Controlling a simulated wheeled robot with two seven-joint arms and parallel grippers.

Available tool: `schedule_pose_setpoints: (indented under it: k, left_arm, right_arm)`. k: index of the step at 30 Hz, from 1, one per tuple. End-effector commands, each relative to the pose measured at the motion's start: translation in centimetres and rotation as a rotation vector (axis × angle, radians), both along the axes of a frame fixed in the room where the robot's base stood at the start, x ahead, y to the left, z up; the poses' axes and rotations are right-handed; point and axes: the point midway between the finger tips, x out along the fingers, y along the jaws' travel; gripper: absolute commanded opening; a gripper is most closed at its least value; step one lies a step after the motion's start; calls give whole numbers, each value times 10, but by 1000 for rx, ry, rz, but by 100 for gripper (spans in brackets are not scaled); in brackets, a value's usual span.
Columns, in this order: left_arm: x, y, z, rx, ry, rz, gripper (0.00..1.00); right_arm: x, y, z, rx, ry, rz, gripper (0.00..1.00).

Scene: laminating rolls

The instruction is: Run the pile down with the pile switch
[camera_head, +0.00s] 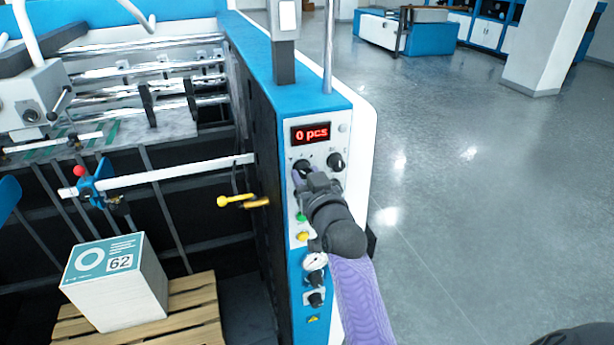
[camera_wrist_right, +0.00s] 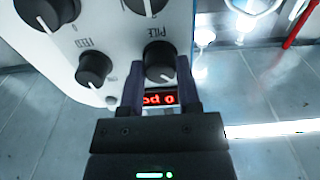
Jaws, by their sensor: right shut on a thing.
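The pile switch is a black knob (camera_head: 301,166) on the machine's control panel, below the left part of the red display (camera_head: 310,133). In the right wrist view the knob (camera_wrist_right: 160,58) sits between my fingers, beside the upside-down label PILE. My right gripper (camera_head: 303,179) is shut on this knob; it also shows in the wrist view (camera_wrist_right: 160,82). The pile is a white and teal block (camera_head: 117,280) marked 62, on a wooden pallet (camera_head: 195,325) at the lower left. My left gripper is out of view.
A second black knob, the feed knob (camera_head: 336,161), sits right of the pile switch. Green (camera_head: 301,217) and yellow (camera_head: 303,236) buttons and a gauge (camera_head: 315,262) are below. The floor (camera_head: 450,220) at right is clear.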

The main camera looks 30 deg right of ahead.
Motion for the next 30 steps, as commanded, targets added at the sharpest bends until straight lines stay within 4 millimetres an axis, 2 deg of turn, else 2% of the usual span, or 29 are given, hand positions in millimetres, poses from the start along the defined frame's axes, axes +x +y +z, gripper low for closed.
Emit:
schedule_pose_setpoints:
  k: [11,30]
  left_arm:
    - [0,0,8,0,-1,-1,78]
    - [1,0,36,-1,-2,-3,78]
  right_arm:
    - [0,0,1,90,-20,0,0]
    - [0,1,1,580,-138,-1,0]
